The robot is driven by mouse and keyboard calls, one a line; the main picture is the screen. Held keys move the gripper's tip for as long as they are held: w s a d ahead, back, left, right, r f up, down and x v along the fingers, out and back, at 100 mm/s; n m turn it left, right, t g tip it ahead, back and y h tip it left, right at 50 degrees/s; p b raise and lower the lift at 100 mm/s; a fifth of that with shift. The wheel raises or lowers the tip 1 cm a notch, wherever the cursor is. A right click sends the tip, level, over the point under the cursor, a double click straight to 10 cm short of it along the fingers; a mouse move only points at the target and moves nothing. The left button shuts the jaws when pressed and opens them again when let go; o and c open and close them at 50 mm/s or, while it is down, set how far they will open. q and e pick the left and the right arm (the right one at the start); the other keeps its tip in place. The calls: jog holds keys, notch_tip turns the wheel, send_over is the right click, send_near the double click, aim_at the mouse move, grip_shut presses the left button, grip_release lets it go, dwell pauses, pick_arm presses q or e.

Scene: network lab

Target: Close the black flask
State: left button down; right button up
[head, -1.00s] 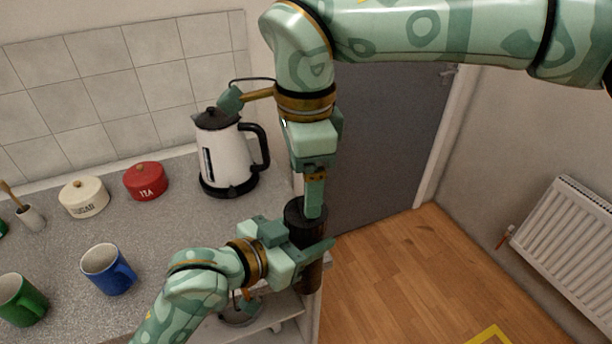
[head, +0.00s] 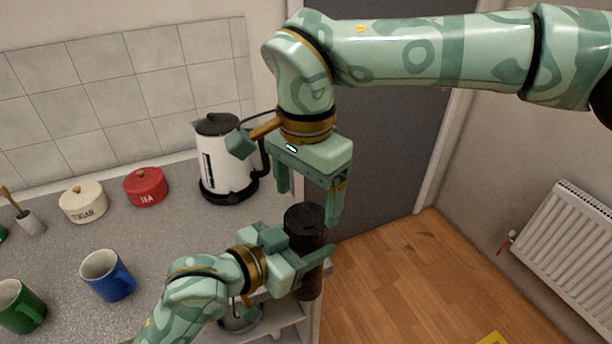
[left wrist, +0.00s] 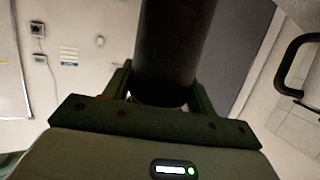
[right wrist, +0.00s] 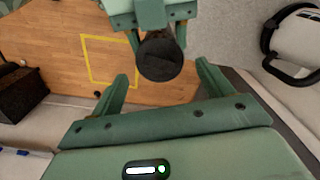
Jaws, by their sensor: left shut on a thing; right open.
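The black flask (head: 306,218) stands roughly upright in the head view, beside the counter's right edge. My left gripper (head: 298,256) is shut around its body, and the left wrist view shows the dark body (left wrist: 172,45) between the fingers. A dark round cap-like top (right wrist: 160,57) shows in the right wrist view; I cannot tell how tightly it sits. My right gripper (head: 308,205) is open and empty, pointing down at the flask's top with a finger on either side, apparently just above it. Part of the flask is hidden by my left gripper.
A white kettle (head: 226,160) stands on the counter (head: 160,235) behind the grippers. A red tin (head: 146,188), a cream tin (head: 83,203), a blue mug (head: 106,276) and a green mug (head: 20,306) stand farther left. The wooden floor (head: 410,270) at right is clear.

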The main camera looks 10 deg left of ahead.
aim_at(306, 217)
jog(key=shift+f, duration=2.5)
jog(key=c, duration=1)
jog(key=m, duration=0.5)
jog(key=shift+m, duration=0.4)
jog(key=m, duration=0.4)
jog(key=o, duration=1.1)
jog(key=shift+r, duration=0.1)
